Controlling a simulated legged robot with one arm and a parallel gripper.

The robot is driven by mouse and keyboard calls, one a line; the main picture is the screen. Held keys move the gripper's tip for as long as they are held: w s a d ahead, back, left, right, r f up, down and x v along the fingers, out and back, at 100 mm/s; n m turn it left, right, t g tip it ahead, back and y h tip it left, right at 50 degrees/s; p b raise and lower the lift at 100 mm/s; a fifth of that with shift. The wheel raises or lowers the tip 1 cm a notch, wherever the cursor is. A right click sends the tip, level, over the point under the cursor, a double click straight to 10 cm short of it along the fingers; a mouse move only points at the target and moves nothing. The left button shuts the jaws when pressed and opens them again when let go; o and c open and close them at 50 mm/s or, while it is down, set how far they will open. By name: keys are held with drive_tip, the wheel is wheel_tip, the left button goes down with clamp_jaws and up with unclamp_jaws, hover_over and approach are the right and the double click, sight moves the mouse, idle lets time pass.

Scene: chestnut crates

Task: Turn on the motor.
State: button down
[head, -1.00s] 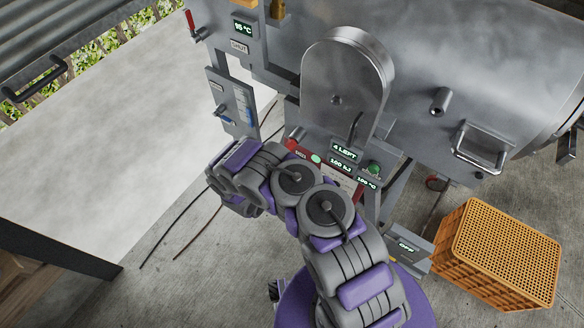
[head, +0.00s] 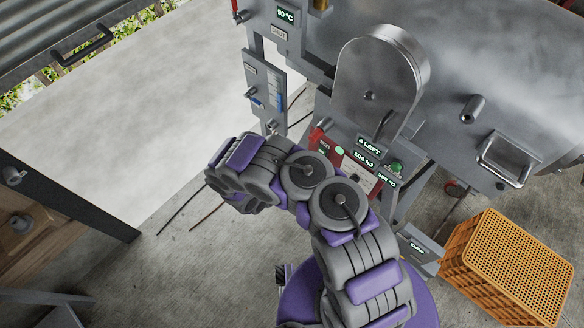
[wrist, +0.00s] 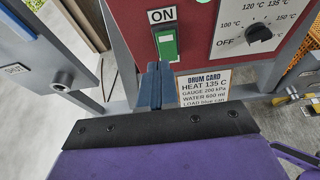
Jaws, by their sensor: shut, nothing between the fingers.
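A red panel (head: 358,172) with small lit displays sits on the front of the grey drum machine (head: 460,75). In the wrist view, the red panel (wrist: 200,58) carries a green switch (wrist: 167,45) under an "ON" label (wrist: 162,16). My gripper (wrist: 156,72) is shut and empty, its blue-grey fingertips just below the switch in the picture. I cannot tell whether they touch it. A black dial (wrist: 259,36) marked OFF and in degrees is to the right. In the head view, my arm hides the gripper.
A drum card (wrist: 205,88) hangs below the panel. A grey side panel with a round stub (wrist: 62,80) is at left. An orange crate (head: 470,268) stands right of a small box reading "OFF" (head: 418,249). A pale slab (head: 120,130) lies left.

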drive_tip(key=v, duration=0.3)
drive_tip(key=p+v, duration=0.1)
drive_tip(key=v, duration=0.1)
drive_tip(key=shift+s+d+r, duration=0.15)
drive_tip(key=shift+d+r, duration=0.05)
drive_tip(key=shift+r, duration=0.25)
drive_tip(key=shift+a, duration=0.15)
